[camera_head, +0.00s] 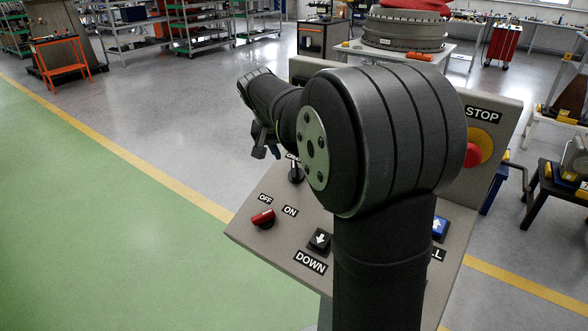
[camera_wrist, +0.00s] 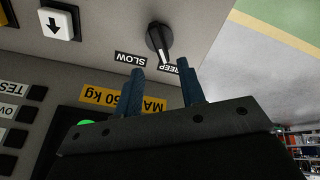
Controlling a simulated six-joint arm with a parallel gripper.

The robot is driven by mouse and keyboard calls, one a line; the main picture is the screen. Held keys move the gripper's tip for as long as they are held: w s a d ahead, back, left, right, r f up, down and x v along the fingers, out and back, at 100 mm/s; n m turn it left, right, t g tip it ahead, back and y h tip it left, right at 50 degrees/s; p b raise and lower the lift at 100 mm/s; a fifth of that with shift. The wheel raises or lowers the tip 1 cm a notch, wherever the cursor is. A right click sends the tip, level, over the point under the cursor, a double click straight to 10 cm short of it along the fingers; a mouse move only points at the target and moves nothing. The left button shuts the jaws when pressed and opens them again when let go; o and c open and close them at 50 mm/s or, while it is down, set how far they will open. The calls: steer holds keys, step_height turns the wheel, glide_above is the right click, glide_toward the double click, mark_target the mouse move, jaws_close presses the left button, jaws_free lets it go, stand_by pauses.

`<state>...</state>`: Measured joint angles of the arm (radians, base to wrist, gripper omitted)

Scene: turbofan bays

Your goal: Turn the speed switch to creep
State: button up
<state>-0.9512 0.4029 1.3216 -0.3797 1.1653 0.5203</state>
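The speed switch (camera_wrist: 159,40) is a black rotary knob on the grey panel, with SLOW (camera_wrist: 130,59) and CREEP (camera_wrist: 176,69) labels beside it in the wrist view. Its white mark points down in the picture, slightly right, nearer CREEP. In the head view a black knob (camera_head: 296,173) stands below my gripper, its label partly hidden. My gripper (camera_wrist: 160,67) is open, with two blue-grey fingers apart and nothing seen between them. The fingertips appear just short of the knob, with no clear contact. In the head view my gripper (camera_head: 266,150) hangs over the panel's far left part.
My arm hides the panel's middle. Open floor (camera_head: 120,210) lies left.

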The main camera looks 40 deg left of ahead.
steer(key=x, duration=0.9)
steer(key=shift+r, duration=0.1)
